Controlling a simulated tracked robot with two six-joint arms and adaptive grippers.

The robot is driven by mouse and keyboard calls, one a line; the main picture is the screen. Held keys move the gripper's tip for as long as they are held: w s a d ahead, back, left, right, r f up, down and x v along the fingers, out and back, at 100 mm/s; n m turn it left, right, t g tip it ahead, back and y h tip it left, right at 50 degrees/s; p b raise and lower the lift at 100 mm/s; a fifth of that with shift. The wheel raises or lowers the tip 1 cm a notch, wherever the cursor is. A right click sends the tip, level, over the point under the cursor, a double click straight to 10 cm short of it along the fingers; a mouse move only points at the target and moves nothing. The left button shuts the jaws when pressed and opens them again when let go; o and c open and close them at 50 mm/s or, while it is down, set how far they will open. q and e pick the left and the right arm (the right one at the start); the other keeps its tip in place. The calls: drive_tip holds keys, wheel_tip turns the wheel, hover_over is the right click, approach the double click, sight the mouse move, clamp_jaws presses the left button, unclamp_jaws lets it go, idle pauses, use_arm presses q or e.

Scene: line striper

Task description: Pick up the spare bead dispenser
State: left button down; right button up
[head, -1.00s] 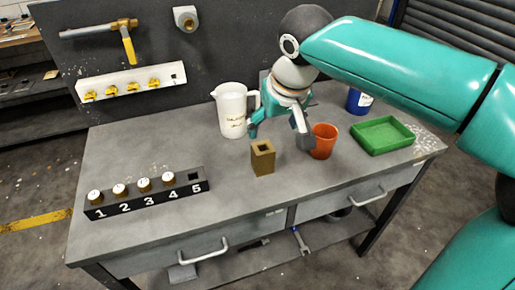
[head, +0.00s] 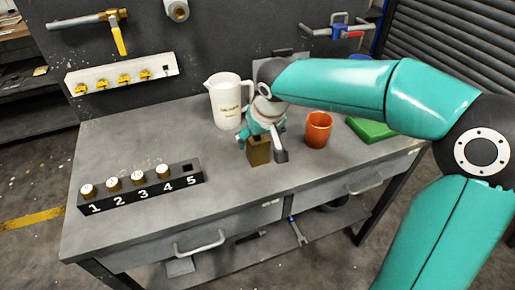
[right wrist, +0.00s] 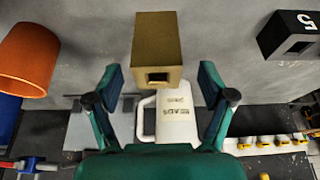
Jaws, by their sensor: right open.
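A brass-coloured upright block (head: 258,155) with a square hole in its top, which I take for the spare bead dispenser, stands on the grey workbench. It also shows in the right wrist view (right wrist: 157,38), lined up between the fingers and just beyond their tips. My right gripper (head: 262,147) is open above the block, one finger on each side; in the right wrist view my gripper (right wrist: 159,82) shows clear gaps to the block. The gripper hides the block's top in the head view. My left gripper is out of view.
A white jug (head: 227,100) stands behind the gripper and an orange cup (head: 318,130) to its right. A green tray (head: 370,131) is partly hidden by my arm. A black numbered rack (head: 150,189) holds several white-capped pieces; slot 5 is empty. The bench (head: 225,205) in front is clear.

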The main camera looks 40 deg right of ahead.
drive_tip(key=x, duration=0.4)
drive_tip(key=shift+w+d, duration=0.15)
drive_tip(key=shift+r, duration=0.15)
clamp_jaws()
